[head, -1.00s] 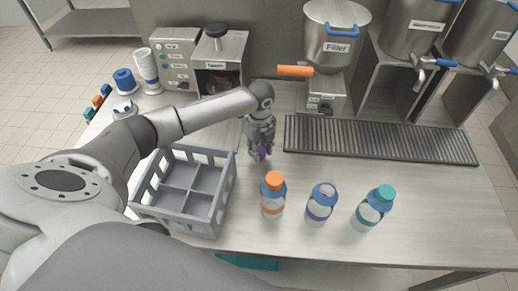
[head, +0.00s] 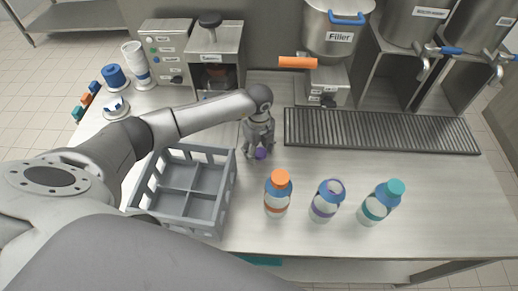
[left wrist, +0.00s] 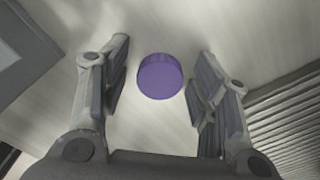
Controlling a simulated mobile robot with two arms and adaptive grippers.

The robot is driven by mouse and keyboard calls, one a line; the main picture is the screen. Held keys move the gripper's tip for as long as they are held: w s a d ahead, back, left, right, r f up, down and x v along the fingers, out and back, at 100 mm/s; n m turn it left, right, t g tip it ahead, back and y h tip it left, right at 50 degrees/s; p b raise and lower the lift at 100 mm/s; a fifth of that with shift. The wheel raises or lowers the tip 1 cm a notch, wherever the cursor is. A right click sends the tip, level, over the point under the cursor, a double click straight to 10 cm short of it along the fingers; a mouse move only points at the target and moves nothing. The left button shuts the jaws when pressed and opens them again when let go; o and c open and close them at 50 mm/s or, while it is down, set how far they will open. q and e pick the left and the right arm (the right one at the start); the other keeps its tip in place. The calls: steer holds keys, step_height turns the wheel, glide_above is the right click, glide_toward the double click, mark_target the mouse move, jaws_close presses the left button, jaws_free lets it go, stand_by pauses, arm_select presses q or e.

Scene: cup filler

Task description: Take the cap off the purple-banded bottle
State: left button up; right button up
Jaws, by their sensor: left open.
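The purple-banded bottle (head: 325,203) stands upright in the middle of three bottles near the table's front. Its blue top shows an open mouth with no cap on it. A round purple cap (head: 261,153) rests on the table right of the grey crate. My left gripper (head: 258,150) is just above and around the cap. In the left wrist view, the purple cap (left wrist: 160,76) lies between the two spread fingers, with gaps on both sides. My left gripper is open and empty. My right gripper is not in view.
An orange-capped bottle (head: 277,196) and a teal-capped bottle (head: 379,204) flank the purple-banded one. An empty divided grey crate (head: 222,205) stands left of the gripper. A drain grate (head: 385,131) lies at the back right. A tapper and filler (head: 337,48) stand behind.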

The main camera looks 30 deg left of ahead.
mark_target(259, 151)
arm_select(q)
steer(key=shift+d+r, duration=0.15)
steer(key=shift+r, duration=0.3)
step_height(259, 151, up, 12)
steer(key=b, duration=0.3)
steer(key=shift+f, duration=0.15)
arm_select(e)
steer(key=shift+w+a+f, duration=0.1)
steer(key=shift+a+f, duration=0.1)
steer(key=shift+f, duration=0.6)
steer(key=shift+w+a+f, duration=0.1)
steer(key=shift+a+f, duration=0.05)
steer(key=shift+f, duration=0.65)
